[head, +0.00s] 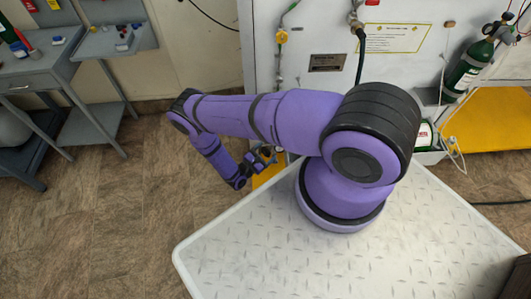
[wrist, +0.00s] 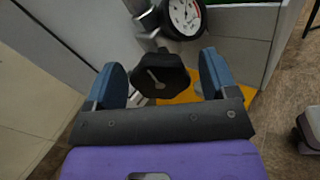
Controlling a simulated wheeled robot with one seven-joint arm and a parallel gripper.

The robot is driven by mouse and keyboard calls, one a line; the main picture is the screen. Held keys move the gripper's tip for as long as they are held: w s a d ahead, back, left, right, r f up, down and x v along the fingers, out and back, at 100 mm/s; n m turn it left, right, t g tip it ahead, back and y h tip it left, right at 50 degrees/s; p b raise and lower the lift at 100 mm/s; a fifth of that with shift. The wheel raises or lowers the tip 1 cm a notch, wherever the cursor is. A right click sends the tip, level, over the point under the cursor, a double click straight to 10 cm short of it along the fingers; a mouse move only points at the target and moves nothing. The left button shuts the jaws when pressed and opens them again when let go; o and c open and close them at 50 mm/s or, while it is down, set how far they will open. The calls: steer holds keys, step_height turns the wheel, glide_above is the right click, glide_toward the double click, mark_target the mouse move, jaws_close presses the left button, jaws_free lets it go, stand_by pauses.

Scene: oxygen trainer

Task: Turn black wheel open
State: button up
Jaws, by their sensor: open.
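The black wheel (wrist: 160,78) is a dark knob with a pale pointer mark on its face, in the upper middle of the wrist view. It sits on a metal stem beneath a round white-faced gauge (wrist: 186,14). My gripper (wrist: 162,82) is open, with one blue finger on each side of the wheel in the picture. I cannot tell whether either finger touches it. In the head view my gripper (head: 262,158) is low beside the white panel, and the wheel cannot be made out there.
A white panel (head: 318,40) with pipes and a yellow valve stands at the back. Green cylinders (head: 468,66) are at the right. A grey cart (head: 95,42) with small items stands at the left. Brown floor (head: 110,220) is open at the lower left.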

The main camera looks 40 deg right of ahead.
steer(key=c, duration=0.9)
